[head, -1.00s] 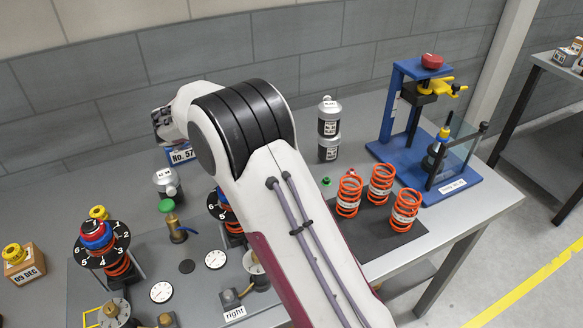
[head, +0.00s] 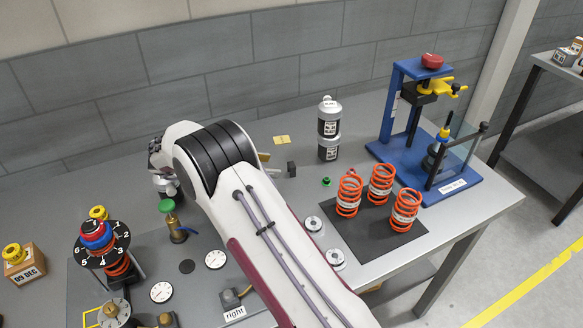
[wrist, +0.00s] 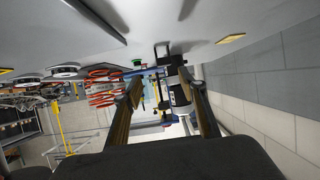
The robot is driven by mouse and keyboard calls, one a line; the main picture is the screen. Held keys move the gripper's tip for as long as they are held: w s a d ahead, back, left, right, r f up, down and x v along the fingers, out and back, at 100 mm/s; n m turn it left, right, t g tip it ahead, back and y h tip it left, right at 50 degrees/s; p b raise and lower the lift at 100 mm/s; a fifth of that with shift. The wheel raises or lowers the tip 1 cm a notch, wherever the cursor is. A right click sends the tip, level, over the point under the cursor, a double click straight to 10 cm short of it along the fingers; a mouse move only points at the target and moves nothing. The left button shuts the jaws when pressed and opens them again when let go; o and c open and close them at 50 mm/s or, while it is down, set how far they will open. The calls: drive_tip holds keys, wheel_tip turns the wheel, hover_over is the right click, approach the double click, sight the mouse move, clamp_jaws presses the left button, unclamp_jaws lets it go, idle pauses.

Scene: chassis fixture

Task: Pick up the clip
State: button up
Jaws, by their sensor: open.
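A small dark upright piece (head: 291,168), which looks like the clip, stands on the bench to the right of my arm's bend in the head view. In the wrist view this dark piece (wrist: 163,50) shows ahead of the fingertips, near the gap between them. My gripper (wrist: 162,80) is open in the wrist view, with two tan-lined fingers apart and nothing held. In the head view my arm hides most of the gripper; a tan tip shows just left of the dark piece. I cannot tell the exact distance between them.
Stacked dark canisters (head: 329,130) stand behind and right of the dark piece. A small green part (head: 326,181), orange springs (head: 381,183) on a dark mat and a blue press (head: 400,110) lie farther right.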

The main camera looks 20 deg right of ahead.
sight(288, 165)
drive_tip(key=shift+x, duration=1.25)
drive_tip(key=shift+d, duration=0.1)
drive_tip(key=shift+w+x, duration=0.2)
drive_tip(key=shift+x, duration=1.05)
drive_tip(key=shift+w+x, duration=0.2)
drive_tip(key=shift+x, duration=1.05)
drive_tip(key=shift+c, duration=0.3)
drive_tip(key=c, duration=0.8)
